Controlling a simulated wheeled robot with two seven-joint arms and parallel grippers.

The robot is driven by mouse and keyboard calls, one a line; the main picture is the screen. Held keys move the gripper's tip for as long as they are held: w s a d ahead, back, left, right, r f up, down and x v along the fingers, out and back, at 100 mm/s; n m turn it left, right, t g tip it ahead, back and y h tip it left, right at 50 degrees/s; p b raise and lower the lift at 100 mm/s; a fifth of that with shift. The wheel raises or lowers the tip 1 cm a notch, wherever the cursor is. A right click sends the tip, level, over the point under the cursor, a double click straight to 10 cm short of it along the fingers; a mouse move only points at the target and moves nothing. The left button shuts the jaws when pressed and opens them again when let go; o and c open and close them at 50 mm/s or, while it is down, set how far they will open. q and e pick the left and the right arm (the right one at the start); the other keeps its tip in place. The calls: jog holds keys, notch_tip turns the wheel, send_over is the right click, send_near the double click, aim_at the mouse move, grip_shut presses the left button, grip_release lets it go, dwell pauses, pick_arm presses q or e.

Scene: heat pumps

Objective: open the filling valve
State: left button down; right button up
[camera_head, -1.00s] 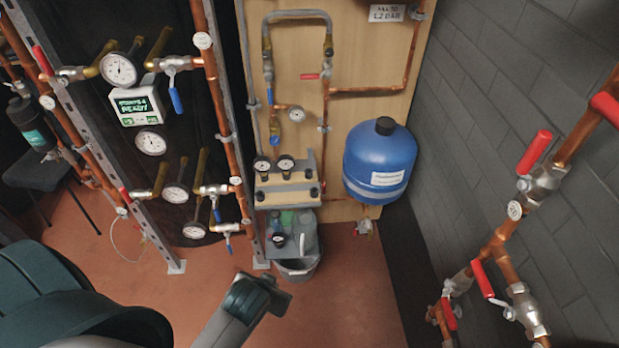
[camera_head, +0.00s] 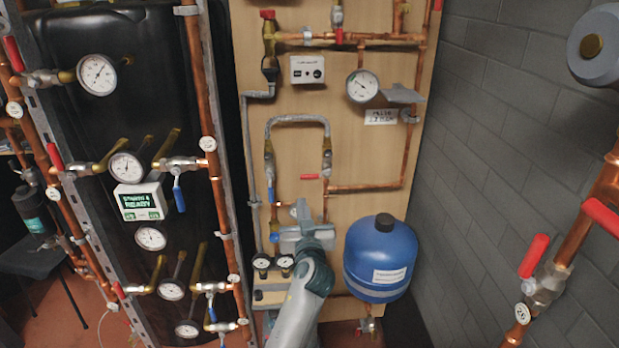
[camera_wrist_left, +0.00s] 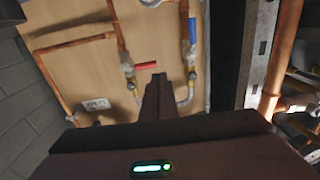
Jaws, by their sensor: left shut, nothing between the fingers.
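A red lever handle (camera_head: 309,176), which appears to be the filling valve's, lies about level between the two legs of a grey looped hose (camera_head: 297,119) on the wooden board. In the left wrist view the red handle (camera_wrist_left: 146,65) shows just beyond the fingertips, also lying nearly level. A blue lever (camera_head: 268,148) sits on the left leg of the loop and shows in the left wrist view (camera_wrist_left: 192,30). My left gripper (camera_head: 301,208) is shut and empty, in front of the board below the red handle; its fingers (camera_wrist_left: 163,82) look apart from the handle. My right gripper is out of view.
A blue expansion vessel (camera_head: 381,258) hangs right of my left arm. Pressure gauges (camera_head: 274,265) sit at left of the wrist. A pressure gauge (camera_head: 362,86) and a fill label (camera_head: 381,116) are above right. A grey brick wall (camera_head: 500,130) stands at right.

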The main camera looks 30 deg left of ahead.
pick_arm(q)
jog(key=w+d+r+t, duration=0.1)
jog(key=w+r, duration=0.3)
jog(key=r, duration=0.1)
jog(key=r+p, duration=0.2)
jog(key=p, duration=0.2)
send_over(309, 176)
jog(key=s, duration=0.1)
jog(key=shift+s+d+f, duration=0.1)
jog(key=shift+d+f, duration=0.05)
jog(key=shift+f, duration=0.6)
jog(key=shift+s+d+f, duration=0.15)
jog(key=shift+f, duration=0.6)
jog(key=shift+s+d+f, duration=0.1)
jog(key=shift+d+f, duration=0.05)
jog(key=shift+f, duration=0.6)
jog(key=shift+f, duration=0.1)
